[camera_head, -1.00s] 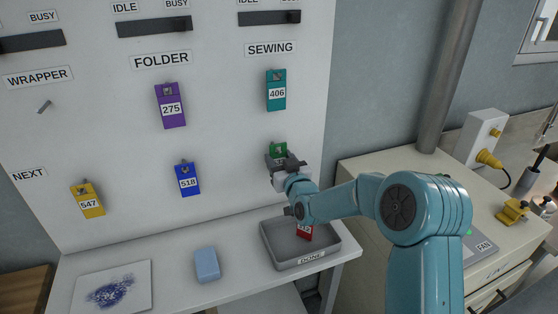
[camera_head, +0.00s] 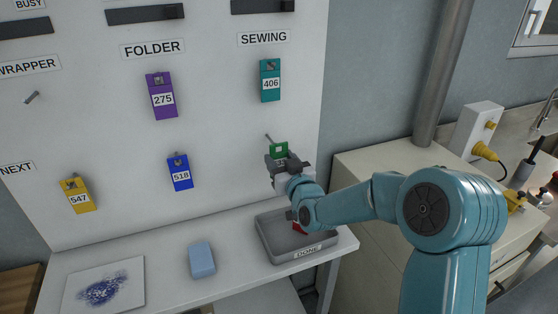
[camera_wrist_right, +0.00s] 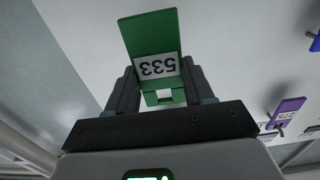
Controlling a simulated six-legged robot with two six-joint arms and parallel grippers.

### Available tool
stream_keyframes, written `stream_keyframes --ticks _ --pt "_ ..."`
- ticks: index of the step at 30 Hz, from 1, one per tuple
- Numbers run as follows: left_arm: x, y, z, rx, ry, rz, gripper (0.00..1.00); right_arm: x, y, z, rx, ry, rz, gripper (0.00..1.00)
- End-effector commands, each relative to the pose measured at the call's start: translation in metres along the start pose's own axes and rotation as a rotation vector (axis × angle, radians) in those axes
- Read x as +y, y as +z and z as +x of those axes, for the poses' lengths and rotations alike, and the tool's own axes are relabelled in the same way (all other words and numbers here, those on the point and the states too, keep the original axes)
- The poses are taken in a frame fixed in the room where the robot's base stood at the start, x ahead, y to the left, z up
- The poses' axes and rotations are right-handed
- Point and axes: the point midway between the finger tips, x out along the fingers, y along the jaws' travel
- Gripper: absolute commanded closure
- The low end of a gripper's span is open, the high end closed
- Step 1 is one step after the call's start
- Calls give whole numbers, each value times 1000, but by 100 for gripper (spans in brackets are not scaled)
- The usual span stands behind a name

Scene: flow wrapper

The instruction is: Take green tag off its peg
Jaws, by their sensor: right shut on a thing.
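The green tag (camera_head: 279,149) is in my right gripper (camera_head: 283,160), just in front of the board. Its bare peg (camera_head: 269,139) shows up and to the left of the tag, so the tag is off the peg. In the right wrist view the green tag (camera_wrist_right: 152,38) bears the number 533 and sits between the two dark fingers of my right gripper (camera_wrist_right: 162,92), which is shut on it. In the head view the gripper hides the tag's lower part. My left gripper is not in view.
Purple 275 (camera_head: 162,95), teal 406 (camera_head: 270,81), blue 518 (camera_head: 180,172) and yellow 547 (camera_head: 78,194) tags hang on the board. A grey tray marked DONE (camera_head: 283,256) holds a red tag, mostly hidden. A blue block (camera_head: 202,260) lies on the shelf.

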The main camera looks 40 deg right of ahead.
Motion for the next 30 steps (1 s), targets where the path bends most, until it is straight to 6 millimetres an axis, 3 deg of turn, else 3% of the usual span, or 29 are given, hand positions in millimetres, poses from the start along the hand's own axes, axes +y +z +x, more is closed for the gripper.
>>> stream_keyframes --ticks 30 --pt "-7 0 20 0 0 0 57 0 0 -39 1 0 0 77"
